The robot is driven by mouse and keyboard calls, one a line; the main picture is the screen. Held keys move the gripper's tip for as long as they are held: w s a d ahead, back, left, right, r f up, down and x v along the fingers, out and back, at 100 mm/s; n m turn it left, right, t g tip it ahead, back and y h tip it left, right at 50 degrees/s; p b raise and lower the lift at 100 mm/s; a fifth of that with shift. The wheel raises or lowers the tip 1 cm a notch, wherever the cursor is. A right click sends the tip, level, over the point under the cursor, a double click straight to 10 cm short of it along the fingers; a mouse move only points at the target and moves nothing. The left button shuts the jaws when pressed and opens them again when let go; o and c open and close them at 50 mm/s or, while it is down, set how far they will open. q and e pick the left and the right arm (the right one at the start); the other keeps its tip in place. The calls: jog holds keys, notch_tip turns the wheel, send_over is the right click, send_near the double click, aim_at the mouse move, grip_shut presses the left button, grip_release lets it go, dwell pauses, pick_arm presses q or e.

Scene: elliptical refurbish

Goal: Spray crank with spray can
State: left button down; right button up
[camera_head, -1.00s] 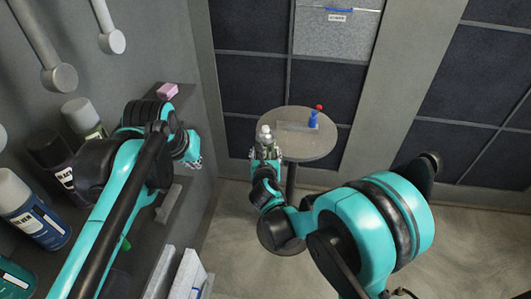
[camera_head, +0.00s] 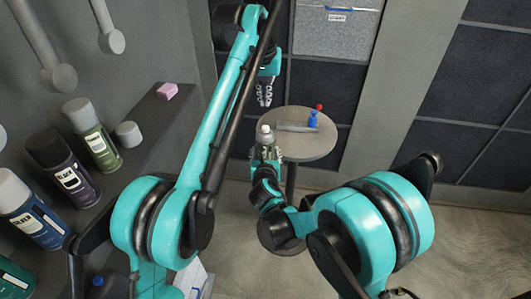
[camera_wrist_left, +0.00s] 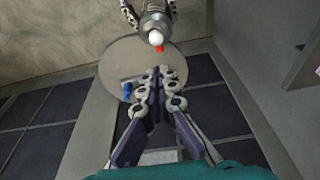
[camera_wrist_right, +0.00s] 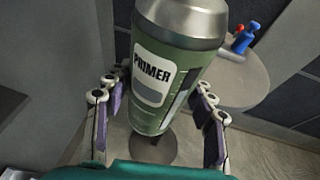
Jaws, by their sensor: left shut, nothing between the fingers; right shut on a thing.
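My right gripper (camera_wrist_right: 160,105) is shut around a green can labelled PRIMER (camera_wrist_right: 165,80). In the head view this spray can (camera_head: 266,143) is upright with its white nozzle bare, beside the left edge of the round table (camera_head: 325,148). A grey bar (camera_head: 292,127) lies on the table beside a blue part (camera_head: 313,120) with a red knob (camera_head: 319,107); these look like the crank, though I cannot tell how they join. My left gripper (camera_head: 264,100) is shut and empty, above the table's far left side. Its closed fingertips (camera_wrist_left: 157,78) show against the tabletop in the left wrist view.
A shelf on the left holds several spray cans, including another green one (camera_head: 95,138), a loose grey cap (camera_head: 129,134) and a pink block (camera_head: 167,91). A grey drawer box (camera_head: 337,32) stands in the back wall. The floor at right is clear.

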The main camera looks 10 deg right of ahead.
aim_at(265, 126)
pick_arm(q)
jog(key=shift+s+a+x, duration=0.1)
jog(key=shift+s+x, duration=0.15)
jog(key=shift+x, duration=0.8)
jog(key=shift+s+a+x, duration=0.1)
jog(key=shift+s+x, duration=0.1)
jog(key=shift+x, duration=0.8)
jog(key=shift+s+x, duration=0.25)
jog(key=shift+x, duration=0.8)
jog(key=shift+f, duration=0.3)
jog(key=shift+s+x, duration=0.2)
jog(key=shift+x, duration=0.75)
jog(key=shift+a, duration=0.1)
jog(key=shift+w+v, duration=0.2)
jog(key=shift+v, duration=0.6)
jog(key=shift+w+v, duration=0.15)
jog(key=shift+v, duration=0.65)
jog(key=shift+w+v, duration=0.2)
jog(key=shift+v, duration=0.6)
jog(key=shift+r, duration=0.15)
